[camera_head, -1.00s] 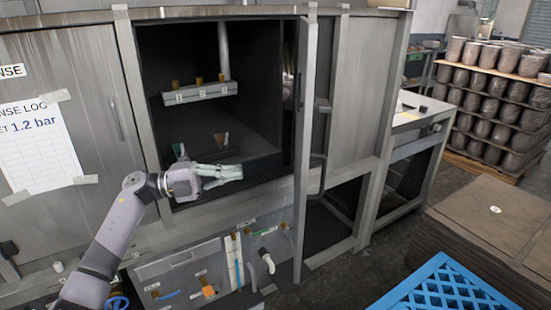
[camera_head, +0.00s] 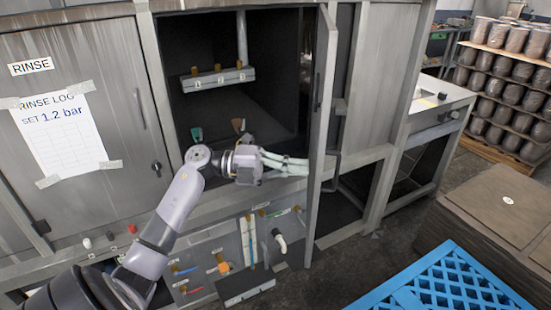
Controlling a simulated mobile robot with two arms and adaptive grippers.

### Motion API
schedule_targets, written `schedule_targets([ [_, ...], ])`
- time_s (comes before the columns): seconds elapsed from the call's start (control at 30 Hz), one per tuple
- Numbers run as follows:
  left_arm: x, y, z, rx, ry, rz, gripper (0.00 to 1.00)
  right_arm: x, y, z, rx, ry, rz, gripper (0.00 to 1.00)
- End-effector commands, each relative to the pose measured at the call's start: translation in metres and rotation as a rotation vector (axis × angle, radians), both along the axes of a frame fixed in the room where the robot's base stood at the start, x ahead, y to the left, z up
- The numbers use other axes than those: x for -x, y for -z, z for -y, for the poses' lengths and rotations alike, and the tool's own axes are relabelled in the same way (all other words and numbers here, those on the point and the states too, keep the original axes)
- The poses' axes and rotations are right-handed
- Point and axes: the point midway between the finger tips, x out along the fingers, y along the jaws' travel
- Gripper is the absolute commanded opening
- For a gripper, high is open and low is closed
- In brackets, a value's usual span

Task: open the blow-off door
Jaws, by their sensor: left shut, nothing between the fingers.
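The blow-off door (camera_head: 322,110) is a tall grey metal panel, swung out from the cabinet and seen almost edge-on. A bar handle (camera_head: 337,170) shows on its right side. Left of it the dark chamber (camera_head: 280,60) stands open. My left gripper (camera_head: 303,166) is shut and empty in front of the chamber's lower right edge. Its fingers point right, with the tips at or very near the door's inner side; I cannot tell whether they touch. My right gripper is out of view.
A closed cabinet door labelled RINSE (camera_head: 130,110) is at left. Valves and pipes (camera_head: 225,265) sit below the chamber. Stacked pots (camera_head: 510,90) stand behind.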

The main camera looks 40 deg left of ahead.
Motion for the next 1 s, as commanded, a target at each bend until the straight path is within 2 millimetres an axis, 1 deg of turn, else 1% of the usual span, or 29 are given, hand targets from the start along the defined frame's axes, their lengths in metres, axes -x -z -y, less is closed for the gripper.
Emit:
schedule_targets([
  [0.03,-0.003,-0.003,0.004,0.003,0.0,0.001,0.0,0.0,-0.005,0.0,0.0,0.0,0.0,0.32],
  [0.13,-0.006,-0.001,0.009,0.001,-0.001,0.001,0.0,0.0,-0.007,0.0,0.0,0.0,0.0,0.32],
  [0.53,-0.007,0.001,0.011,0.0,0.0,0.0,0.0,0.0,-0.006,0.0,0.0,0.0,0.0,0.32],
  [0.67,-0.01,0.0,0.017,0.0,0.001,0.0,0.0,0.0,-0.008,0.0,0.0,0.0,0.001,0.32],
  [0.77,-0.017,-0.001,0.031,0.0,0.002,0.0,0.0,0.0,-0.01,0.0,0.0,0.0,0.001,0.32],
  [0.87,-0.029,-0.002,0.052,0.003,0.003,0.002,0.0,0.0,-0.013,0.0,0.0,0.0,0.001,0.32],
  [0.97,-0.047,-0.002,0.079,0.001,0.004,0.002,0.0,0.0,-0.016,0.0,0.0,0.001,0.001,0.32],
  [1.0,-0.056,-0.003,0.091,0.001,0.003,0.002,0.0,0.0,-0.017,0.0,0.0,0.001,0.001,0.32],
])
